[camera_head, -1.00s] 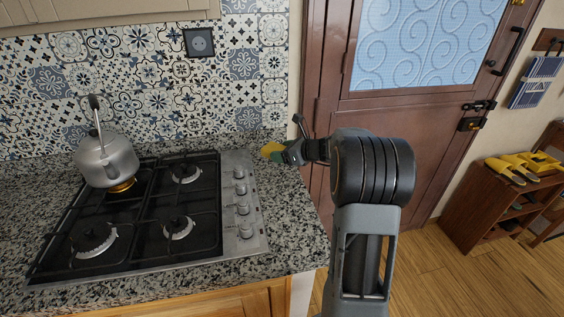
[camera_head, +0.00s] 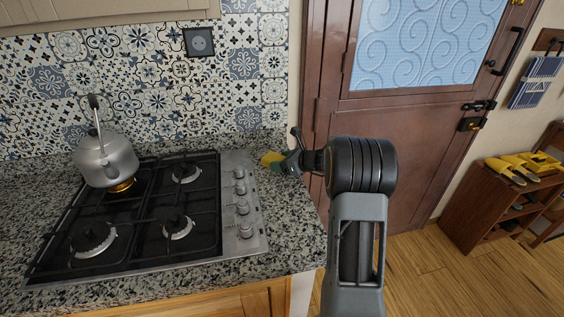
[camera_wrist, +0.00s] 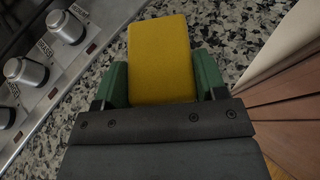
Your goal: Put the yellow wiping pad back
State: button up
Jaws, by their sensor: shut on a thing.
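The yellow wiping pad (camera_head: 271,158) is at the far right part of the granite counter (camera_head: 292,232), right of the stove's knobs. My gripper (camera_head: 282,162) is shut on it. In the wrist view the pad (camera_wrist: 160,52) sits between the two green fingers of my gripper (camera_wrist: 161,82) and sticks out ahead of them. The counter surface shows around the pad. I cannot tell whether the pad touches the counter or is just above it.
A gas stove (camera_head: 150,212) with a row of knobs (camera_head: 241,205) lies left of the pad. A grey kettle (camera_head: 105,160) stands on its back-left burner. The tiled wall (camera_head: 150,85) rises behind. A brown door (camera_head: 415,140) is to the right.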

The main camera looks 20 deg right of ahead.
jog(key=shift+f, duration=0.2)
jog(key=o, duration=1)
jog(key=shift+r, duration=0.1)
